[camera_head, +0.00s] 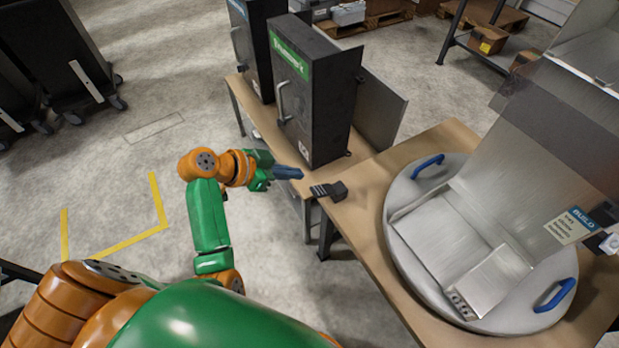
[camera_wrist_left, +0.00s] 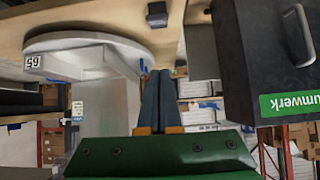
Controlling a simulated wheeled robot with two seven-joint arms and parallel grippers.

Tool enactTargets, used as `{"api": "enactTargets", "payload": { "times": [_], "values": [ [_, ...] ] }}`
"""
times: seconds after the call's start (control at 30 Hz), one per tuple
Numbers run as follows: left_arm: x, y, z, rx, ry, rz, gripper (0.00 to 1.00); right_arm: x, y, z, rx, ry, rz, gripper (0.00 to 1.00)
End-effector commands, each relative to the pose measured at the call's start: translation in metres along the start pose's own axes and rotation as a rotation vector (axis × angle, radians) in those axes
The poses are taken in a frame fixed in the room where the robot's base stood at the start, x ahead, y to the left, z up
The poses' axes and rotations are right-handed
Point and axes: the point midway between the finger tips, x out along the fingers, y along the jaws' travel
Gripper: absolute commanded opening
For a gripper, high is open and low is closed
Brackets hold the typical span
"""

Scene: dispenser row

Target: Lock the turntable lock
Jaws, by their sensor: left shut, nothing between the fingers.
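The round grey turntable (camera_head: 402,190) lies on a wooden table at the right, with two blue handles on its rim. It also shows upside down in the wrist view (camera_wrist_left: 98,40). A small black block with a striped lever (camera_head: 338,191), which looks like the turntable lock, sits at the table's left edge, beside the turntable. A dark block, likely the same one, shows at the top of the wrist view (camera_wrist_left: 157,14). My left gripper (camera_head: 300,173) is shut and empty, with its blue fingers a little left of and behind the block, apparently apart from it. My right gripper is out of view.
A tall dark cabinet (camera_head: 310,100) with a handle and a green label stands just behind my left gripper, with a second one behind it. A metal chute (camera_head: 445,235) stands on the turntable.

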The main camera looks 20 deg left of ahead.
Motion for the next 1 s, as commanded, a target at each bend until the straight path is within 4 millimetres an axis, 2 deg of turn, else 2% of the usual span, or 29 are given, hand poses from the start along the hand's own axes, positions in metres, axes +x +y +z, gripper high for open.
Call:
{"api": "enactTargets", "payload": {
  "times": [0.13, 0.23, 0.63, 0.8, 1.0],
  "values": [
    [0.003, 0.0, 0.0, -0.002, 0.0, 0.0, 0.0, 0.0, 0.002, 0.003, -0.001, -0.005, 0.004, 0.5],
    [0.015, 0.0, 0.0, -0.006, 0.001, 0.003, 0.0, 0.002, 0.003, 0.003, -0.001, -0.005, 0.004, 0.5],
    [0.102, 0.001, 0.002, -0.005, 0.0, 0.003, 0.0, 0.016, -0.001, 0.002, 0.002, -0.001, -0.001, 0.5],
    [0.108, 0.001, 0.027, -0.006, -0.003, 0.001, 0.0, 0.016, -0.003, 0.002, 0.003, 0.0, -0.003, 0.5],
    [0.111, 0.0, 0.039, -0.004, -0.003, 0.0, 0.0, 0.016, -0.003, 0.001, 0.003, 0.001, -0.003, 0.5]
  ]
}}
